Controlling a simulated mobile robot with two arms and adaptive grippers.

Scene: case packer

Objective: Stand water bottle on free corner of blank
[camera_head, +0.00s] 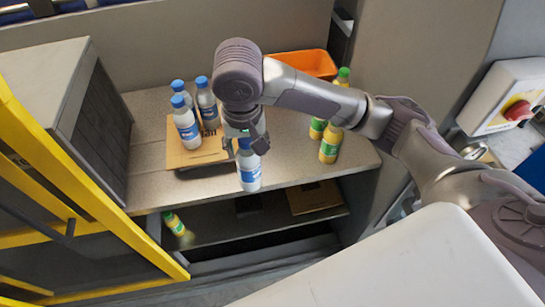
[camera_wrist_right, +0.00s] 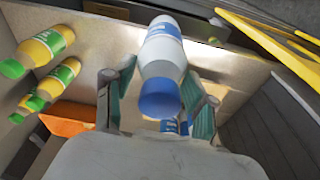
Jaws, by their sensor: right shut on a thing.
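My right gripper (camera_head: 246,138) is shut on a water bottle (camera_head: 249,172) with a white body and blue label. The bottle hangs roughly upright near the front edge of the counter, right of the brown cardboard blank (camera_head: 182,158). In the right wrist view the same bottle (camera_wrist_right: 165,55) sits between the two fingers (camera_wrist_right: 160,100), its blue cap towards the camera. Several blue-capped water bottles (camera_head: 187,128) stand grouped on the blank. Its right front part looks bare, though my gripper partly covers that side. My left gripper is not in view.
An orange bin (camera_head: 308,62) and yellow juice bottles (camera_head: 330,146) with green caps stand right on the counter (camera_head: 290,180). A grey box-like housing (camera_head: 95,120) and yellow frame (camera_head: 80,185) bound the left. A tilted juice bottle (camera_head: 174,224) is below, by the lower shelf.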

